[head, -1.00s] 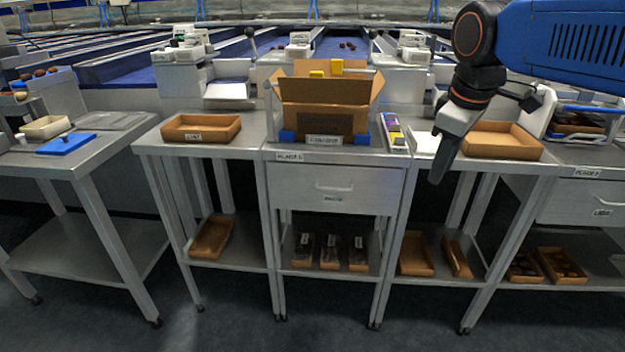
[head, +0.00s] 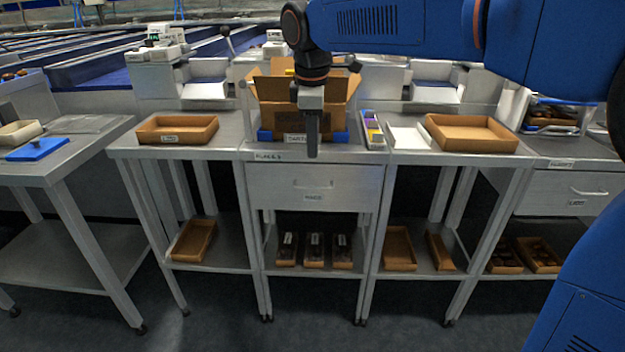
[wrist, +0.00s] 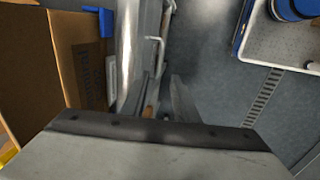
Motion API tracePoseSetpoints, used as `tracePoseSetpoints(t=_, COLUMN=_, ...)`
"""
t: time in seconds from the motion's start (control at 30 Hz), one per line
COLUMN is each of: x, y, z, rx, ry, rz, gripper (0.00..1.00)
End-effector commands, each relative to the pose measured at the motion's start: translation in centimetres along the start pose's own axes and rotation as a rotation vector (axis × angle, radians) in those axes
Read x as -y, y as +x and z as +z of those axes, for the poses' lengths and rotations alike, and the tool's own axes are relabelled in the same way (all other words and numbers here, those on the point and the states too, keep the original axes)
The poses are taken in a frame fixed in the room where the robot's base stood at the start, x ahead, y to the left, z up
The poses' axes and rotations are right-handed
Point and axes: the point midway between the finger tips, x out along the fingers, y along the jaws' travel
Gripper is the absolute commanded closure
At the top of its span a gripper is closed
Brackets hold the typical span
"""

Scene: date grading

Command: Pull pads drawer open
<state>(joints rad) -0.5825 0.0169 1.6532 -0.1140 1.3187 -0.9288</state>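The pads drawer (head: 345,187) is a grey metal front under the middle table's top, with a small label below its bar handle (head: 312,188). It looks shut, its front in line with the table frame. My gripper (head: 312,150) points down in front of the cardboard box, above and apart from the handle. In the head view its fingers show as one narrow dark shape, so I cannot tell their spacing. In the wrist view a pale handle (wrist: 157,50) shows beyond the grey gripper body, whose finger (wrist: 184,100) is only partly visible. Nothing is seen held.
An open cardboard box (head: 345,92) stands on the middle table, with a shallow tray (head: 178,138) to the left and another tray (head: 470,146) to the right. The lower shelf holds several packs (head: 314,248). The floor (head: 200,325) before the tables is clear.

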Motion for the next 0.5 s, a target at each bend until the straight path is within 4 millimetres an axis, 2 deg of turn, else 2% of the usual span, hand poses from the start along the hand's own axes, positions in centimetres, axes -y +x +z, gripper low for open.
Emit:
tracePoseSetpoints(t=0.1, x=0.0, y=2.2, z=0.0, rx=0.002, ry=0.0, rz=-0.002, gripper=0.73)
tracePoseSetpoints(t=0.5, x=0.0, y=9.2, z=0.1, rx=0.002, ry=0.001, rz=-0.002, gripper=0.73)
